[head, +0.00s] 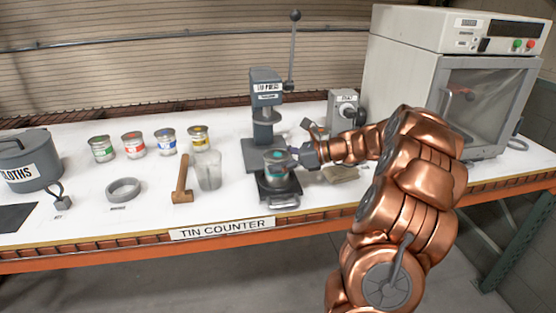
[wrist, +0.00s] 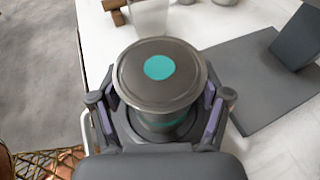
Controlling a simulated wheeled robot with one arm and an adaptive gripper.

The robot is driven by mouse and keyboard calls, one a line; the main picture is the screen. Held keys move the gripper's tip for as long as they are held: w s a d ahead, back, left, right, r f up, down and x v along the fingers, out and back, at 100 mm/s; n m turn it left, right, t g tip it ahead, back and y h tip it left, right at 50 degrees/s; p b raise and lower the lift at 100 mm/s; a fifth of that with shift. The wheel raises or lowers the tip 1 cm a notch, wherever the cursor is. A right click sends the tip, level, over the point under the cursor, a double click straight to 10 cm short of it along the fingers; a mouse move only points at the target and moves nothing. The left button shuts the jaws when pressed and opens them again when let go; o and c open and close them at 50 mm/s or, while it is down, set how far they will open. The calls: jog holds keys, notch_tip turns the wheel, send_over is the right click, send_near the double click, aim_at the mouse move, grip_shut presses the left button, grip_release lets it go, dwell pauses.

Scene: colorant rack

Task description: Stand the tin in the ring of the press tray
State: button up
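The tin (head: 276,157) has a grey lid with a teal dot and a band of teal on its side. It is upright at the press tray (head: 281,200), in front of the press column. My gripper (head: 291,157) reaches it from the right, with its fingers on both sides. In the wrist view the tin (wrist: 160,88) fills the space between the finger pads of my gripper (wrist: 161,105), which look shut on it. A dark round rim shows below the tin, but the tin hides most of the ring. Whether its base is seated or just above cannot be told.
The press (head: 266,95) with its lever stands behind the tray. A clear beaker (head: 208,171) and a wooden mallet (head: 181,182) are to the left, with several colour-labelled tins behind. A flat tan block (head: 341,174) lies to the right. A large oven (head: 478,95) stands at the far right.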

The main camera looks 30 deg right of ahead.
jog(key=o, duration=0.3)
jog(key=shift+o, duration=0.2)
jog(key=shift+r, duration=0.15)
jog(key=b+v, duration=0.1)
jog(key=v, duration=1.1)
jog(key=s+a+f+n+g, duration=0.1)
jog(key=s+a+n+g, duration=0.2)
jog(key=a, duration=0.7)
jog(key=s+a+f+n+g+h, duration=0.1)
jog(key=s+a+n+g, duration=0.15)
jog(key=a+n, duration=0.55)
jog(key=s+a+f+n+g, duration=0.15)
jog(key=a+g, duration=0.25)
jog(key=a, duration=0.8)
jog(key=s+a+f+n+g+h, duration=0.1)
jog(key=s+a+f+n+h, duration=0.15)
jog(key=s, duration=0.25)
jog(key=s+a+f+n+g+h, duration=0.1)
jog(key=s+a+n, duration=0.25)
jog(key=s, duration=0.25)
jog(key=s+d+f+n+h, duration=0.2)
jog(key=s+n, duration=0.2)
jog(key=s, duration=0.2)
jog(key=s+d+f+n+h, duration=0.2)
jog(key=s+n+h, duration=0.1)
jog(key=s+n, duration=0.1)
jog(key=shift+s+n, duration=0.35)
jog(key=shift+s, duration=0.5)
